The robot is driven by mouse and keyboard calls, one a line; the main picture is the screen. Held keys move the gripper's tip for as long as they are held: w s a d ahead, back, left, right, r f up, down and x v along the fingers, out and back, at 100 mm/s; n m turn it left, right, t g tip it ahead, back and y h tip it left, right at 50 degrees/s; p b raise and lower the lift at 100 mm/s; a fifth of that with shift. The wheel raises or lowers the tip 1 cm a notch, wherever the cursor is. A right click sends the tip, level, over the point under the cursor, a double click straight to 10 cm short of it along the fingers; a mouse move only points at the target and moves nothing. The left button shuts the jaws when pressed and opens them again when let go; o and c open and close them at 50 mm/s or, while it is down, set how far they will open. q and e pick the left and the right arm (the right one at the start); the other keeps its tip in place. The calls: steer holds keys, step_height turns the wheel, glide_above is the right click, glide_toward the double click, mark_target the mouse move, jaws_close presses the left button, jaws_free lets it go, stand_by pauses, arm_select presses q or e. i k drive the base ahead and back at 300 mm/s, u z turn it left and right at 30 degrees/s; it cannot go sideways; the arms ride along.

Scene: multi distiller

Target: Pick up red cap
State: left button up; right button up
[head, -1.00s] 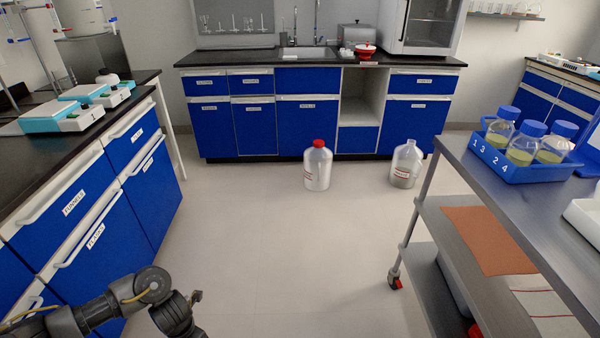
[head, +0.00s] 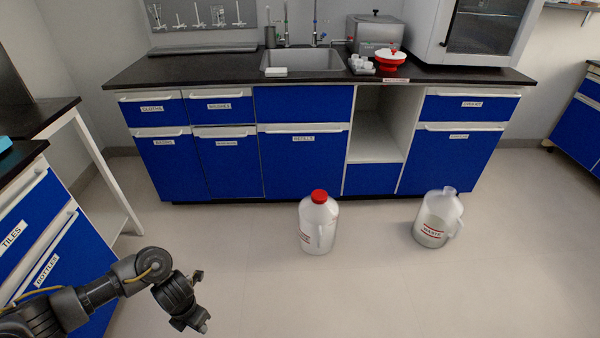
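A red cap (head: 319,196) sits on the neck of a white plastic jug (head: 318,230) with red label print. The jug stands upright on the floor in front of the blue cabinets. My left gripper (head: 203,301) is at the lower left in the head view, short of the jug and to its left. Its two fingertips look apart, with nothing visible between them. My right gripper is not in view.
An uncapped jug labelled waste (head: 437,219) stands on the floor to the right. Blue cabinets (head: 300,165) carry a dark counter with a sink (head: 303,69) and a red-and-white dish (head: 391,59). Another cabinet (head: 35,240) is close on the left. The floor between is clear.

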mark_target(319, 196)
steer(key=i, duration=1.2)
steer(key=z, duration=1.6)
steer(key=i, duration=1.1)
steer(key=u, duration=1.1)
